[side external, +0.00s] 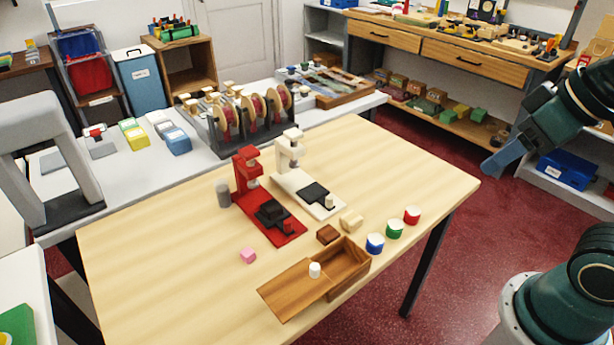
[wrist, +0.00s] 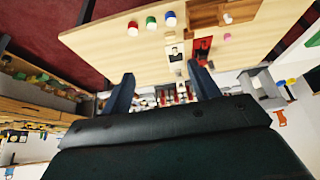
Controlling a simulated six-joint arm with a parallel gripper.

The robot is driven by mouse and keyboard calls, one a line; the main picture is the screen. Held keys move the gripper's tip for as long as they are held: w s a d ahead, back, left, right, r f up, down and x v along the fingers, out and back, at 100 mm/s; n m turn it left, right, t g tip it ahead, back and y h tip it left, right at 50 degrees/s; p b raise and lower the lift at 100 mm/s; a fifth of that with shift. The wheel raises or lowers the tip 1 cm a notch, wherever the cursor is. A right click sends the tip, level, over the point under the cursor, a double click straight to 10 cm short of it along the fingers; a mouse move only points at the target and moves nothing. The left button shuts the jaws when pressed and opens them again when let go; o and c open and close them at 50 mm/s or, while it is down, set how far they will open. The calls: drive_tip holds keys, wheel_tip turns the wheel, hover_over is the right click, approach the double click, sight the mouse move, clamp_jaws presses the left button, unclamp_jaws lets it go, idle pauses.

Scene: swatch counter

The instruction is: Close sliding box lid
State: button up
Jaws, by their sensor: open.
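The wooden sliding box (side external: 352,257) sits near the front edge of the light wood table. Its lid (side external: 285,291) is slid out to the left, and the right part of the box is uncovered. A white knob (side external: 315,270) stands on the lid. In the wrist view the box (wrist: 205,17) is at the top, with the knob (wrist: 228,18) showing. My gripper (side external: 496,166) is raised beyond the table's right edge, well away from the box. In the wrist view its two fingers (wrist: 162,84) are apart with nothing gripped.
Blue (side external: 375,244), green (side external: 394,229) and red (side external: 412,215) cylinders stand right of the box. A brown block (side external: 327,234) and a cream block (side external: 351,221) lie behind it. Red (side external: 268,226) and white (side external: 305,192) stands are farther back. A pink cube (side external: 247,255) lies left.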

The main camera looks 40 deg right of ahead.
drive_tip(key=c, duration=0.7)
drive_tip(key=shift+w+a+r, duration=0.15)
drive_tip(key=shift+w+r, duration=0.1)
drive_tip(key=shift+w, duration=0.25)
clamp_jaws()
drive_tip(key=w+a+n+g, duration=0.4)
drive_tip(key=w+a+n, duration=0.3)
drive_tip(key=w+a, duration=0.6)
drive_tip(key=w+a+f+n+g+h, duration=0.1)
drive_tip(key=w+a+f+n, duration=0.1)
drive_tip(key=a+f, duration=0.5)
drive_tip(key=w+a+f+n+g+h, duration=0.1)
drive_tip(key=w+a+f+n, duration=0.2)
drive_tip(key=a, duration=0.7)
wheel_tip(320, 180, down, 5)
drive_tip(key=shift+w+r+n+g, duration=0.1)
drive_tip(key=shift+w+n+g, duration=0.25)
drive_tip(key=shift+w, duration=0.75)
